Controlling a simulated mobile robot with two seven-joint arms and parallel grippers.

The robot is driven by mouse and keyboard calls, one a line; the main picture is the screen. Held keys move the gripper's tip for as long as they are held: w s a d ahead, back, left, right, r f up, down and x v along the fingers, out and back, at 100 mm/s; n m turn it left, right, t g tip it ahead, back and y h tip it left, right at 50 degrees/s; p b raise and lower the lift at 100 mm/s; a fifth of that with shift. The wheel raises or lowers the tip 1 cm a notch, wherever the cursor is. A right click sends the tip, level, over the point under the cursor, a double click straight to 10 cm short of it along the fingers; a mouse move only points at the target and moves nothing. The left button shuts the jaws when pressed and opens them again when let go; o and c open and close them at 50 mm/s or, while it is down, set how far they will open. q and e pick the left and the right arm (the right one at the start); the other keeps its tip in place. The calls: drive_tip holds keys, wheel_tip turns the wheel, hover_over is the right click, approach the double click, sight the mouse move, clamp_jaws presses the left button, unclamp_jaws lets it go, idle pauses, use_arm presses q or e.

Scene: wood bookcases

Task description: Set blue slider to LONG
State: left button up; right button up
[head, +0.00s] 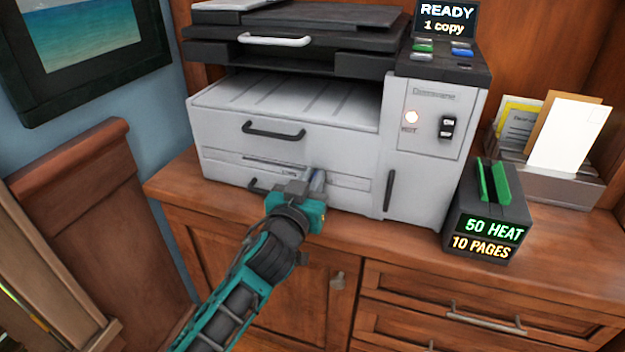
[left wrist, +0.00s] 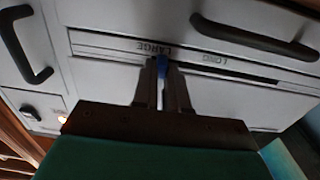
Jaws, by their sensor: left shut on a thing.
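The blue slider (head: 318,180) sits in a slot strip on the front of the grey printer (head: 290,105). My left gripper (head: 308,187) comes up from below and is shut on the slider. In the left wrist view, which is upside down, the blue slider (left wrist: 162,64) is between the two fingertips (left wrist: 163,78), by the LARGE label (left wrist: 153,48). The LONG label (left wrist: 207,59) lies to the right there, with the dark open slot beyond it. In the head view LONG (head: 288,173) is left of the slider. My right gripper is not in view.
Dark handles (head: 273,131) stick out from the printer front above and left of my gripper. A dark box (head: 487,220) reading 50 HEAT and 10 PAGES stands at right, before a paper holder (head: 548,180). The wooden cabinet top (head: 400,228) is clear in front.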

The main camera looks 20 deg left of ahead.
use_arm(q)
clamp_jaws()
drive_tip(key=a+p, duration=0.1)
drive_tip(key=a, duration=0.4)
drive_tip(key=shift+w+p, duration=0.1)
drive_tip(key=shift+p, duration=0.2)
drive_tip(key=o, duration=0.7)
unclamp_jaws()
drive_tip(key=shift+d, duration=0.1)
drive_tip(key=s, duration=1.3)
drive_tip(key=shift+a+p, duration=0.25)
drive_tip(key=shift+p, duration=0.15)
